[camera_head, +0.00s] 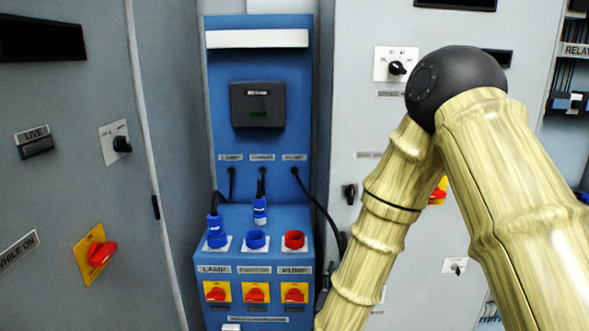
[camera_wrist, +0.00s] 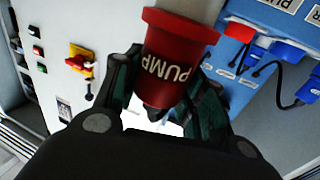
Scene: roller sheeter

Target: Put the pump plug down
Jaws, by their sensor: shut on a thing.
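The red pump plug (camera_wrist: 172,62), lettered PUMP in white, is held in my gripper (camera_wrist: 162,92) in the wrist view. The dark fingers are shut on it, one on each side. In the head view my arm runs down past the bottom edge, so the gripper and the plug do not show there. The red pump socket (camera_head: 294,240) on the blue panel has no plug in it. What lies directly below the held plug is mostly hidden by the gripper.
The blue panel (camera_head: 258,55) carries a blue lamp plug (camera_head: 215,230) at the left socket, a blue plug (camera_head: 260,210) above the middle blue socket (camera_head: 256,240), and rotary switches below. Grey cabinets (camera_head: 70,180) with switches flank it. A black cable (camera_head: 318,205) hangs at its right.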

